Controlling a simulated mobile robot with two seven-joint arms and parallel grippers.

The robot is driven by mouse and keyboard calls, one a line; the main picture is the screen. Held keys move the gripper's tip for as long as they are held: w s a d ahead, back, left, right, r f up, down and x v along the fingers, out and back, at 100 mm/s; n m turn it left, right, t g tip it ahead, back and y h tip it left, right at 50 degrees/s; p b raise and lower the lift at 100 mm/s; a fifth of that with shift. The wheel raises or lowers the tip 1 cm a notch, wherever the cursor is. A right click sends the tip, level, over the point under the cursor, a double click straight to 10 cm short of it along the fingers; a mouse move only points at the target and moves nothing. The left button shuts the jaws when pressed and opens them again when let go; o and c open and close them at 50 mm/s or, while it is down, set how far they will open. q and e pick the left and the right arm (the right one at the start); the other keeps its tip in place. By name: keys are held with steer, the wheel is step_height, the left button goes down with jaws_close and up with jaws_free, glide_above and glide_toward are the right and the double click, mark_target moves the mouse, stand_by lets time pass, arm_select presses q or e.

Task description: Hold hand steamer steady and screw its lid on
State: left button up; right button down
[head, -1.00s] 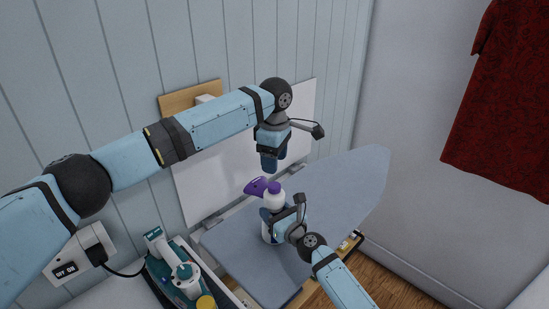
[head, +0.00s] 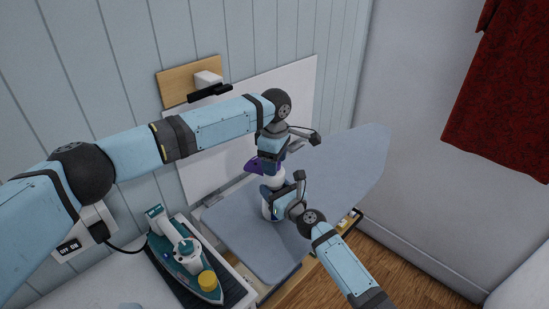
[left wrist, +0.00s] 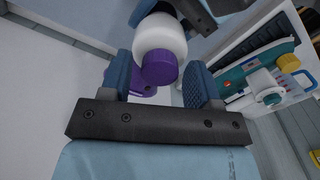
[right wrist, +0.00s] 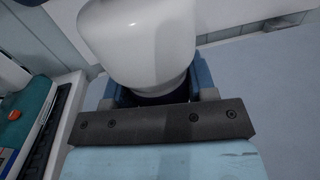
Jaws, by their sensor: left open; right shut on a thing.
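The hand steamer has a white body (head: 267,209) and a purple nozzle (head: 251,165). It stands upright over the ironing board. My right gripper (right wrist: 155,90) is shut on the steamer's body, which fills the upper part of the right wrist view (right wrist: 145,40). The round purple lid (left wrist: 160,68) sits at the top of the white body; how tightly it sits cannot be told. My left gripper (left wrist: 162,82) is open above the steamer, with the lid between its fingers and gaps beside it. In the head view, the left gripper (head: 268,166) hides the lid.
The blue-grey ironing board (head: 345,175) is clear toward the right. A teal iron (head: 180,255) with a yellow cap stands on a dark mat at the left. A white panel (head: 205,165) is behind, and a red cloth (head: 505,110) hangs at the right.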

arm_select(q)
steer(key=c, duration=0.9)
steer(key=m, duration=0.5)
steer(key=shift+m, duration=0.4)
steer(key=m, duration=1.2)
steer(key=shift+f, duration=0.1)
steer(key=m, duration=1)
steer(key=shift+m, duration=0.4)
steer(key=m, duration=1)
steer(key=shift+m, duration=0.4)
steer(key=m, duration=0.4)
steer(key=shift+m, duration=0.3)
steer(key=o, duration=1.1)
steer(key=shift+c, duration=0.2)
step_height(320, 180, up, 12)
